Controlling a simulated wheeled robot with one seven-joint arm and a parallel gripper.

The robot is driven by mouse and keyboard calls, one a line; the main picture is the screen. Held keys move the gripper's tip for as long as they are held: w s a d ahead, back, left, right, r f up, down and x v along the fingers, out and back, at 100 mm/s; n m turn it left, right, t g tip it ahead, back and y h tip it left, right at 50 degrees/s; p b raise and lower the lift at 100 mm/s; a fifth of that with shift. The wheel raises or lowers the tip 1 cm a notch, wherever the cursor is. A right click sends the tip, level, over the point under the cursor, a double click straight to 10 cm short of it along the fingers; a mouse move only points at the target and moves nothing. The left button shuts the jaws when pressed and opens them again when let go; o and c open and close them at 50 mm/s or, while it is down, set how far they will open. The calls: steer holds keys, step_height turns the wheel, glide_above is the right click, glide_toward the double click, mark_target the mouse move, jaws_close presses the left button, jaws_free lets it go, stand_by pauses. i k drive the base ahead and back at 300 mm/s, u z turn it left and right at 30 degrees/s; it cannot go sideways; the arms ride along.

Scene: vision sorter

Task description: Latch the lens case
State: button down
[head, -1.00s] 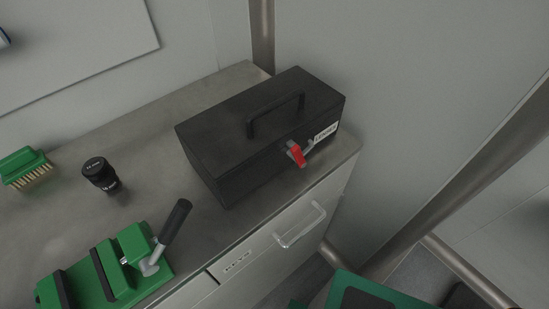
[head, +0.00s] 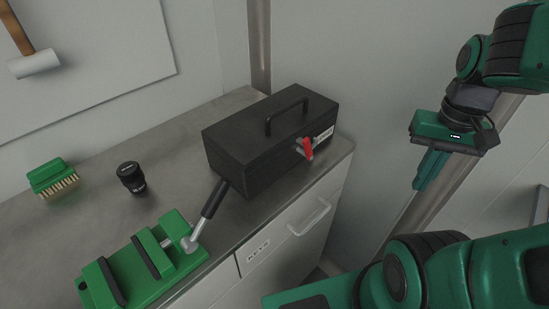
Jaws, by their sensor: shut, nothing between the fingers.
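The lens case (head: 262,148) is a black box with a top handle, standing at the right end of the grey counter. Its lid is down. A red latch lever (head: 308,148) with a metal loop is on its front face, near a white label; I cannot tell from here whether it is fastened. My gripper (head: 421,186) is to the right of the case, in the air off the counter's end. It points down, its fingers are together and empty, and it is apart from the case.
A green vise (head: 128,272) with a black-handled lever (head: 213,199) stands at the counter's front left, the handle close to the case. A black lens (head: 131,178) and a green brush (head: 50,176) are behind it. A drawer handle (head: 309,217) juts out below the case. A mallet (head: 34,64) hangs on the wall board.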

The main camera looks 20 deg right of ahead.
mark_target(308, 153)
steer(key=u, duration=0.7)
steer(key=k, duration=1.35)
steer(key=z, duration=0.3)
steer(key=i, duration=1)
